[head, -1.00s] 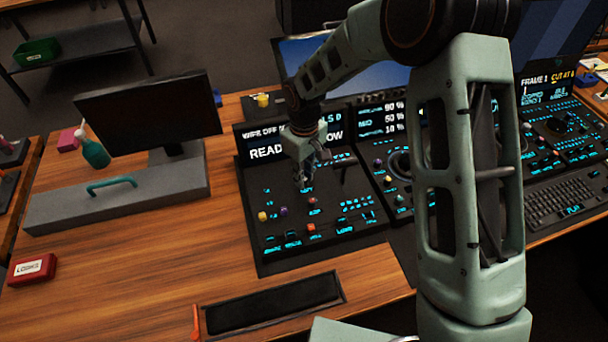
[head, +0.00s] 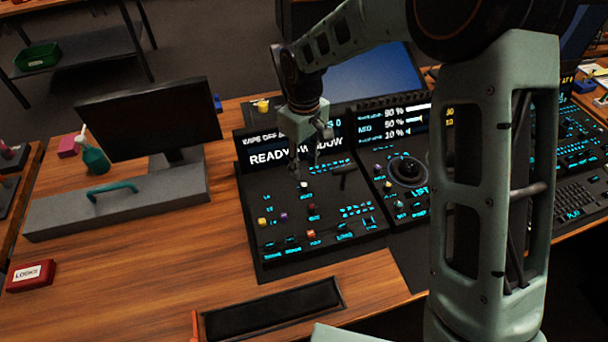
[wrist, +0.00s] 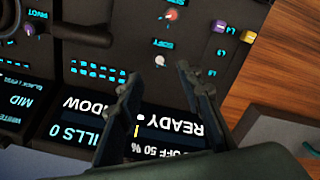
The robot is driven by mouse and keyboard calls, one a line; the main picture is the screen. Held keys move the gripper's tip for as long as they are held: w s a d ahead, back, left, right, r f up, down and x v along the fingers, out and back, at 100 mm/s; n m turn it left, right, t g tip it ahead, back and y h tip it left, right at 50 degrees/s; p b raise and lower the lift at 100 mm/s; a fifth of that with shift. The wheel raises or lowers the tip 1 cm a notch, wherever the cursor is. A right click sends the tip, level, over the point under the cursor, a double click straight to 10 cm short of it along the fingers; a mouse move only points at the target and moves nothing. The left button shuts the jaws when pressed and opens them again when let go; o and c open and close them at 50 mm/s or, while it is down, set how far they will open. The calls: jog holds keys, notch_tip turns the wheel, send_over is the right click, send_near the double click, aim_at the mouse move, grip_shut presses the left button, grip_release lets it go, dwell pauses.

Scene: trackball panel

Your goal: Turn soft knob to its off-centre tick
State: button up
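The soft knob is a small pale round knob (head: 304,184) on the left dark panel, with a label just below it. It also shows in the wrist view (wrist: 160,61), where the label appears upside down. My gripper (head: 307,163) is over the panel, just behind the knob. In the wrist view its two fingers (wrist: 157,73) are spread apart and hold nothing. The pale knob shows in line with the gap, just beyond the fingertips; height above it cannot be told. The knob's pointer and ticks are too small to make out.
A red knob (wrist: 171,14), a purple knob (wrist: 218,27) and a yellow knob (wrist: 246,35) are close by. A dark lever (head: 343,175) stands right of the knob. The lit screen (head: 290,150) stands behind. Bare wooden table (head: 215,265) lies left of the panel.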

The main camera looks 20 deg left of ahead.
jog(key=shift+r, duration=2.15)
